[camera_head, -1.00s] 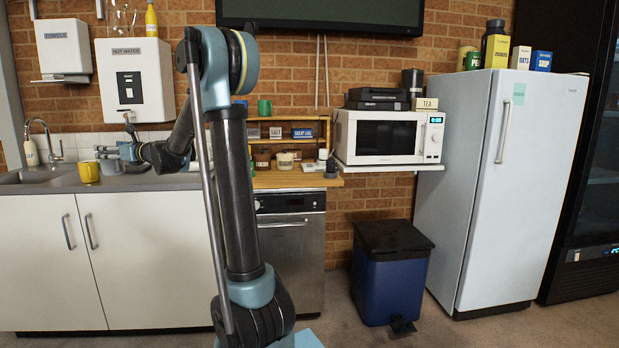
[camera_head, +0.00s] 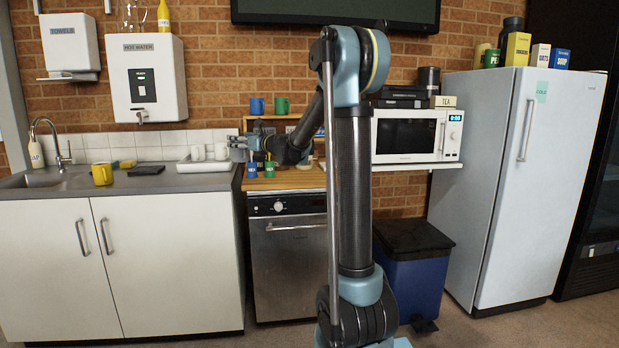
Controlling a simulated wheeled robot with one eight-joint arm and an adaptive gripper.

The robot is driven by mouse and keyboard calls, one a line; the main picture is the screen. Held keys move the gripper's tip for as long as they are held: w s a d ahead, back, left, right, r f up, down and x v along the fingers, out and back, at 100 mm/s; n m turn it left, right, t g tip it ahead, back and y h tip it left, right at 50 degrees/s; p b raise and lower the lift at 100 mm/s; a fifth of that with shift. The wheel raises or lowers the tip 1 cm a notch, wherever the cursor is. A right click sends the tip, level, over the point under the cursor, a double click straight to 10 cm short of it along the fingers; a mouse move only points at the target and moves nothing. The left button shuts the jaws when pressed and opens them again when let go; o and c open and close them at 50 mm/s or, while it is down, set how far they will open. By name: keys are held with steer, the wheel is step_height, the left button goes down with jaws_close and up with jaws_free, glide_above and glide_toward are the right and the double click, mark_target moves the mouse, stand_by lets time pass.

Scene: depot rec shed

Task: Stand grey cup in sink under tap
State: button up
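The sink (camera_head: 22,181) is set into the grey counter at the far left, and only part of its basin shows. The curved metal tap (camera_head: 53,140) stands at its back edge. My gripper (camera_head: 236,148) is at the right end of this counter, pointing left, in front of the wall and beside the white mugs. Its fingers are small and grey here. I cannot tell whether they are open or shut, or whether a grey cup is between them. I cannot make out a grey cup anywhere else; my arm hides part of the wooden counter.
A yellow mug (camera_head: 102,174) stands right of the sink, near a sponge (camera_head: 127,164) and a dark folded cloth (camera_head: 147,170). White mugs (camera_head: 198,153) stand on a white tray (camera_head: 204,166). Blue (camera_head: 256,106) and green (camera_head: 282,105) mugs stand on a shelf. The hot-water unit (camera_head: 148,78) hangs above the counter.

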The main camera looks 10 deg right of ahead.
steer(key=shift+d, duration=0.2)
steer(key=shift+d, duration=0.1)
